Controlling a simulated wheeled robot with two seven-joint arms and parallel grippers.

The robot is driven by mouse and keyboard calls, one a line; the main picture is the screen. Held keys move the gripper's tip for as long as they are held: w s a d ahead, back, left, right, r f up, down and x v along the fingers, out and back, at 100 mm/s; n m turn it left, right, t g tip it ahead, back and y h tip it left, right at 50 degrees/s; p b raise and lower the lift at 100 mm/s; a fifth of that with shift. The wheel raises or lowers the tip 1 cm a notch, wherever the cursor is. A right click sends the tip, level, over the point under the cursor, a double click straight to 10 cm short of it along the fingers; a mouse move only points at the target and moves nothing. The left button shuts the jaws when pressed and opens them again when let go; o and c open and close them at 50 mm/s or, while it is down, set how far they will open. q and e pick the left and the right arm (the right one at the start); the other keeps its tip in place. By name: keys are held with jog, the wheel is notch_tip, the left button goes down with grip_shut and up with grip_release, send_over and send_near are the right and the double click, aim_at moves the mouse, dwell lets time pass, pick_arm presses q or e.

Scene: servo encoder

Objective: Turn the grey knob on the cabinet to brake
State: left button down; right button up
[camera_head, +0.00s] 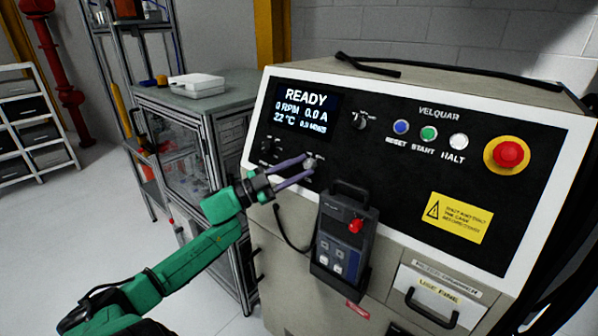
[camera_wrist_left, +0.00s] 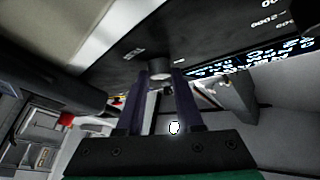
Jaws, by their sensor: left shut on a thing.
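The cabinet (camera_head: 400,190) has a black front panel in a white frame, with a lit screen (camera_head: 306,112) reading READY. The small grey knob (camera_head: 310,164) sits on the panel below the screen. My left gripper (camera_head: 306,166) reaches it from the left, and its purple fingers are shut on the knob. In the left wrist view the grey knob (camera_wrist_left: 159,70) is between the two fingertips. The knob's labels are too small or covered to read, so its setting cannot be told. My right gripper is not in view.
A handheld pendant (camera_head: 343,240) with a red button hangs on the cabinet just right of and below the gripper. Another knob (camera_head: 360,121), coloured buttons (camera_head: 428,133) and a red emergency stop (camera_head: 508,153) are on the panel. A workbench (camera_head: 195,98) stands behind left.

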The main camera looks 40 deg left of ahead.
pick_arm(q)
jog(key=shift+m, duration=0.4)
jog(key=c, duration=0.6)
grip_release()
jog(key=shift+o, duration=0.3)
jog(key=shift+w, duration=0.2)
jog(key=shift+s+f, duration=0.1)
jog(key=b+v, duration=0.3)
jog(key=v, duration=1.1)
jog(key=shift+a, duration=0.3)
jog(key=shift+s, duration=0.1)
